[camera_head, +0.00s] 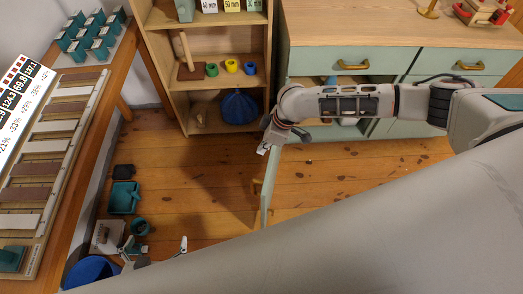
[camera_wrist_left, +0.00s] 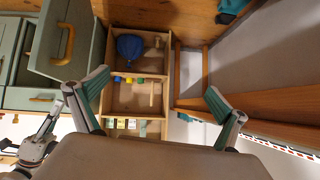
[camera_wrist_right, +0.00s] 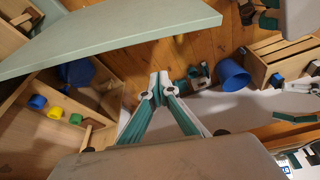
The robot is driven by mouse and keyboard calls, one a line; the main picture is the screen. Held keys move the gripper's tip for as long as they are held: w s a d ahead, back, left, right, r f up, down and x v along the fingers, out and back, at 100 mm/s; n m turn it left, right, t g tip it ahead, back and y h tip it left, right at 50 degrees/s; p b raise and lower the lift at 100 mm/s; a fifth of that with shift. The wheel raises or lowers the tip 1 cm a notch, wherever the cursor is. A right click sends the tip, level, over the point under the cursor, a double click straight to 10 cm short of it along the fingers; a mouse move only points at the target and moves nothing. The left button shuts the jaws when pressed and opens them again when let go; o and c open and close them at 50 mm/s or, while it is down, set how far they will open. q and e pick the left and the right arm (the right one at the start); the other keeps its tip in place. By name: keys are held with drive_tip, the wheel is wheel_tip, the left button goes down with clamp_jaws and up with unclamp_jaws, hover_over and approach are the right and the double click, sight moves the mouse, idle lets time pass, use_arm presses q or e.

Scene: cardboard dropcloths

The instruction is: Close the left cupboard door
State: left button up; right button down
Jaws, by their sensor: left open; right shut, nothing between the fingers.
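The green cupboard (camera_head: 400,60) stands at the back right. Its left door (camera_head: 267,190) is swung wide open and shows almost edge-on in the head view, with a wooden handle on its left face. The door also shows in the left wrist view (camera_wrist_left: 66,42) and crosses the top of the right wrist view (camera_wrist_right: 120,32). My right gripper (camera_head: 265,149) is shut and empty by the door's upper part; its fingers (camera_wrist_right: 159,84) appear apart from the door in its wrist view. My left gripper (camera_head: 157,246) is open and empty, low and left of the door.
An open wooden shelf (camera_head: 215,70) with a blue bag (camera_head: 239,107) and colored cups stands left of the cupboard. A teal tray (camera_head: 124,197) and blue bucket (camera_head: 92,271) are on the floor at left. A workbench (camera_head: 60,130) lines the left wall.

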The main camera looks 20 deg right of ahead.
wheel_tip(320, 180, down, 8)
drive_tip(key=d, duration=0.1)
drive_tip(key=shift+s, duration=0.3)
idle(0.3)
